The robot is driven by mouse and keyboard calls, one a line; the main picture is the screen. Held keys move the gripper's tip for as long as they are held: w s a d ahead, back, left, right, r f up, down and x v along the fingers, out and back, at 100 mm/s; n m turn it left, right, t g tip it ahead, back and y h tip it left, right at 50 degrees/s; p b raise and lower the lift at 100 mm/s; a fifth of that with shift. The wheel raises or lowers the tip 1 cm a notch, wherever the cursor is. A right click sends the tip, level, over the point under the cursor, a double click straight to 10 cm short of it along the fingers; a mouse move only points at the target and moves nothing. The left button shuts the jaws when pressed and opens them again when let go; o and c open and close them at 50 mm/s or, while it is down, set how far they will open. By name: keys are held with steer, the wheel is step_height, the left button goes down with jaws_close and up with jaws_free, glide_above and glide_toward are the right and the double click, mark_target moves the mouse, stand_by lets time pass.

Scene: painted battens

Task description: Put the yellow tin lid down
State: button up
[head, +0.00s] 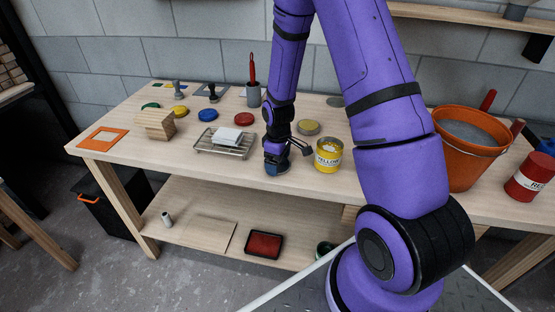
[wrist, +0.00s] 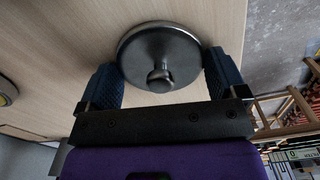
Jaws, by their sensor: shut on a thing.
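My gripper (head: 276,162) is low over the front part of the workbench, left of the yellow tin (head: 327,156). In the wrist view its two blue fingers (wrist: 161,80) are closed on the sides of a round, dark grey lid (wrist: 148,48) with a knob in its middle and a paler rim. No yellow shows on this lid. The head view mostly hides it behind the fingers. Whether it touches the bench top or hangs just above it I cannot tell. The yellow tin stands upright, labelled "YELLOW", with a pale top.
A wire rack (head: 225,143) with a white block stands left of my gripper. An orange bucket (head: 463,150) and a red tin (head: 531,177) stand right. The bench's front edge is close; bare wood (head: 215,172) lies front left.

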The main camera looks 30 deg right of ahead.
steer(key=o, duration=0.6)
steer(key=shift+r, duration=0.1)
steer(key=s+a+r+m+t, duration=0.1)
steer(key=s+r, duration=0.2)
steer(key=r, duration=0.7)
steer(key=s+a+r+m+t, duration=0.1)
steer(key=s+a+r, duration=0.15)
steer(key=r, duration=0.75)
steer(key=s+a+r+m+t, duration=0.1)
steer(key=s+r, duration=0.3)
steer(key=r, duration=0.6)
steer(key=s+a+r+m+t, duration=0.1)
steer(key=s+r, duration=0.3)
steer(key=s, duration=0.4)
steer(key=s+a+r+m+t, duration=0.1)
steer(key=s+r, duration=0.3)
steer(key=s, duration=0.4)
steer(key=shift+a+r+m, duration=0.3)
steer(key=shift+r+m, duration=0.1)
steer(key=shift+m, duration=0.5)
